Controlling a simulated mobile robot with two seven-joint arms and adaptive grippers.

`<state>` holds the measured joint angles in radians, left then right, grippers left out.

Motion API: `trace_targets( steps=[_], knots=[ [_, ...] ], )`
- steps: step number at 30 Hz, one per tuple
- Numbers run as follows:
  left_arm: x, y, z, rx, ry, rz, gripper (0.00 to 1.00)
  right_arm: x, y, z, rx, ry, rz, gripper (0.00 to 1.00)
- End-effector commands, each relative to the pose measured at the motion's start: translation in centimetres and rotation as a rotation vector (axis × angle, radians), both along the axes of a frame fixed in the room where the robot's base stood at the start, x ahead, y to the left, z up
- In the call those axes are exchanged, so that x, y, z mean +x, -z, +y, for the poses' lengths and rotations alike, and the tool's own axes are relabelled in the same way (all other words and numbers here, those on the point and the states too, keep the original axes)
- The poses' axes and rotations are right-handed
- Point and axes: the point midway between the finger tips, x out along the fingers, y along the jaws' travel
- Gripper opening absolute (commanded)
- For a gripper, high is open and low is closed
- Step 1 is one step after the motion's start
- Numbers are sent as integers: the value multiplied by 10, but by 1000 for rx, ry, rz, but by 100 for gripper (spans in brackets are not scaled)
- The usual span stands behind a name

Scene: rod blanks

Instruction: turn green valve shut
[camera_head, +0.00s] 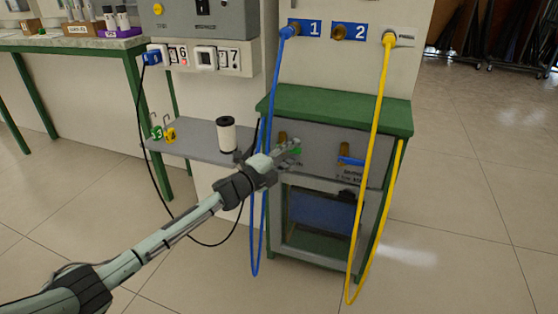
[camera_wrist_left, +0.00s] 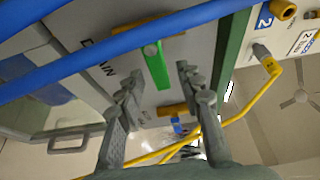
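The green valve handle (camera_wrist_left: 156,68) is a flat bar on a brass pipe (camera_wrist_left: 150,40) on the grey front panel of a green-framed cabinet. In the head view only a bit of the green handle (camera_head: 296,151) shows past my fingers. My left gripper (camera_head: 291,147) is in front of the panel at this valve. In the wrist view the fingers of my left gripper (camera_wrist_left: 161,75) are apart, with the green handle between and just ahead of their tips. Whether they touch it I cannot tell. My right gripper is not in view.
A blue-handled valve (camera_head: 350,161) sits to the right on the same panel. A blue hose (camera_head: 264,170) hangs close beside my left gripper, and a yellow hose (camera_head: 372,140) hangs farther right. A grey shelf (camera_head: 190,143) with a white-and-black cylinder (camera_head: 227,135) is to the left.

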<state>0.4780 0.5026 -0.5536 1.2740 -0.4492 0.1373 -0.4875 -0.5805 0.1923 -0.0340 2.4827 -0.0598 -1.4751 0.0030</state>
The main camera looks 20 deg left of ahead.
Motion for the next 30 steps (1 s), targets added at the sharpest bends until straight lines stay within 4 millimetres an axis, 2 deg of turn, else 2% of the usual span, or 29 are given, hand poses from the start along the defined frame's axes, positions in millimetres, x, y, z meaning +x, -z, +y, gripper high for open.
trace_targets(
  steps=[9,15,20,30],
  knots=[
    [-62,1,29,3,-1,3,36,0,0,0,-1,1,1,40],
    [-89,0,41,2,-1,1,36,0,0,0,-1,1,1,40],
    [-97,-1,45,1,-1,0,36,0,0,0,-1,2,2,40],
    [-97,-1,45,1,-1,0,36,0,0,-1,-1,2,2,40]
  ],
)
